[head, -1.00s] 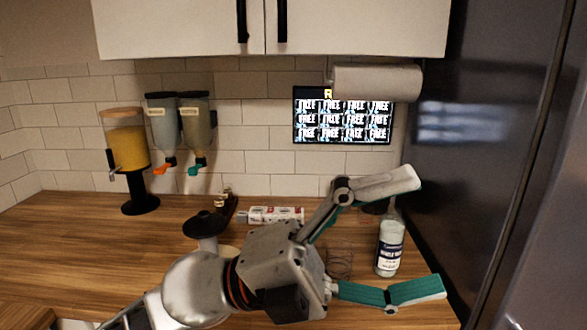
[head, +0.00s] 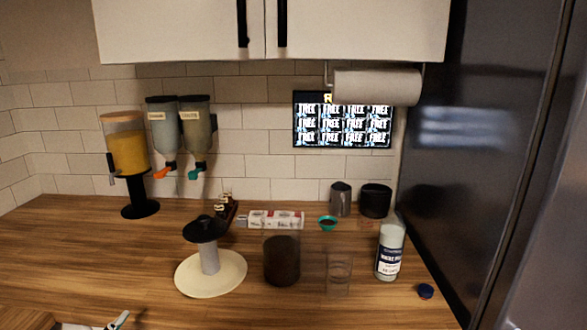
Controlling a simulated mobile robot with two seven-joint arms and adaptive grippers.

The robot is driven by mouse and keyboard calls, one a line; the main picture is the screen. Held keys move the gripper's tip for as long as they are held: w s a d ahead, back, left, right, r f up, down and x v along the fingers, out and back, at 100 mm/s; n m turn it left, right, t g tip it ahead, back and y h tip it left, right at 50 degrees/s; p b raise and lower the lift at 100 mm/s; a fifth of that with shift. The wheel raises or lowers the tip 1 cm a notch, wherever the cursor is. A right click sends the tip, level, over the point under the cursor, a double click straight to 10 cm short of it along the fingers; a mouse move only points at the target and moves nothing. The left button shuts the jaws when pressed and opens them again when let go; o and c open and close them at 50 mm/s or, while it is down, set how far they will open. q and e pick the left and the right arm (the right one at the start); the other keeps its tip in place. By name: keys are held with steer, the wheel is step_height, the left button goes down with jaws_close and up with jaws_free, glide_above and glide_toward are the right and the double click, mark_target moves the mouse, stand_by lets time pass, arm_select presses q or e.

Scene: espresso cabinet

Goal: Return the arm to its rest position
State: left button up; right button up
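Nothing is seen held at the visible tip. My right gripper is not in view.
The counter holds a black-topped stand on a cream disc (head: 228,273), dark canister (head: 281,262), clear glass (head: 339,274), labelled bottle (head: 389,252) and blue cap (head: 426,291). A juice dispenser (head: 129,150) stands back left. A dark fridge (head: 470,150) bounds the right.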

arm_select(q)
steer(key=s+a+f+g+y, duration=0.1)
steer(key=s+a+f+g, duration=0.25)
steer(key=s+f, duration=0.4)
steer(key=s+a+f+g, duration=0.3)
steer(key=s+a+f, duration=0.1)
steer(key=s+f, duration=0.35)
steer(key=w+d+f+n+t+h, duration=0.1)
steer(key=d+f+h, duration=0.5)
steer(key=d+f, duration=0.6)
steer(key=d+n+t, duration=0.1)
steer(key=d+t, duration=0.1)
steer(key=d, duration=0.1)
steer(key=shift+w+d+f+h, duration=0.2)
steer(key=shift+d+f+h, duration=0.05)
steer(key=shift+h, duration=0.15)
